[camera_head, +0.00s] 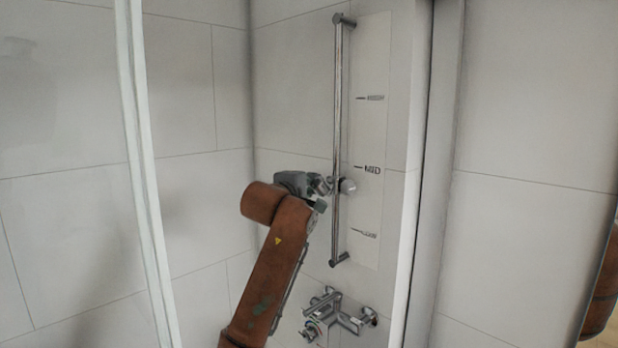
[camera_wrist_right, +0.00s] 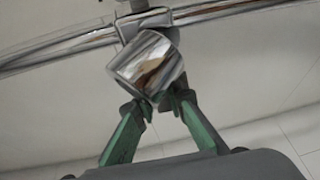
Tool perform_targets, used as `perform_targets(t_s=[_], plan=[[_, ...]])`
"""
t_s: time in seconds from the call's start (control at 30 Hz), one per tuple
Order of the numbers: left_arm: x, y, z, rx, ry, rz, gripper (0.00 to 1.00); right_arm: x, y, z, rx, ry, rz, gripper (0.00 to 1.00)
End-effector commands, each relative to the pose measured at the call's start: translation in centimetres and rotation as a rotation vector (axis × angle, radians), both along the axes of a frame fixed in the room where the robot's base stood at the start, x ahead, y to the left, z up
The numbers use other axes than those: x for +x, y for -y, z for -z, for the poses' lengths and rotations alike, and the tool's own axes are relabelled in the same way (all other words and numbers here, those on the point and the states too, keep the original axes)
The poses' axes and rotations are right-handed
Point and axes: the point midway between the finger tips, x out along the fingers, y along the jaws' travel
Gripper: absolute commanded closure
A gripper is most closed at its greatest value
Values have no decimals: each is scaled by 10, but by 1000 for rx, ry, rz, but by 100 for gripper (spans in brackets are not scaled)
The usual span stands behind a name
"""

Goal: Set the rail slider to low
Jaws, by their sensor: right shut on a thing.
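The chrome rail (camera_head: 338,110) runs upright on the tiled shower wall. Its slider (camera_head: 347,186) sits just below the MID mark (camera_head: 368,169), well above the LOW mark (camera_head: 365,234). My right gripper (camera_head: 322,194) is at the rail, beside the slider on its left. In the right wrist view the slider's chrome knob (camera_wrist_right: 148,65) is at the tips of my right gripper (camera_wrist_right: 160,100), whose green fingers are shut on its lower end. The knob hides part of the fingertips. My left gripper is not in view.
A chrome mixer tap (camera_head: 338,314) juts from the wall below the rail. A HIGH mark (camera_head: 375,98) is on the scale strip above MID. A pale upright frame post (camera_head: 140,170) stands at the left, and a wall edge (camera_head: 430,170) stands to the right.

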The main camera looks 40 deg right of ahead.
Motion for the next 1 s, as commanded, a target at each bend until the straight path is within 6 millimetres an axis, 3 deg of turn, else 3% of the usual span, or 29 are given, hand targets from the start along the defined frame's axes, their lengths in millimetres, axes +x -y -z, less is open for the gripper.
perform_targets(t_s=[0.03,0.1,0.4,0.63,1.0], plan=[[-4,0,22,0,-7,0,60,4,-1,30,4,-8,-3,100],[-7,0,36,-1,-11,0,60,4,-1,49,3,-7,-3,100],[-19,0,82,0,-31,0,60,4,-1,112,4,-6,-3,100],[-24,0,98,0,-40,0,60,3,-1,134,2,-5,-3,100],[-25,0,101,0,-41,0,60,2,-1,138,1,-2,-4,100]])
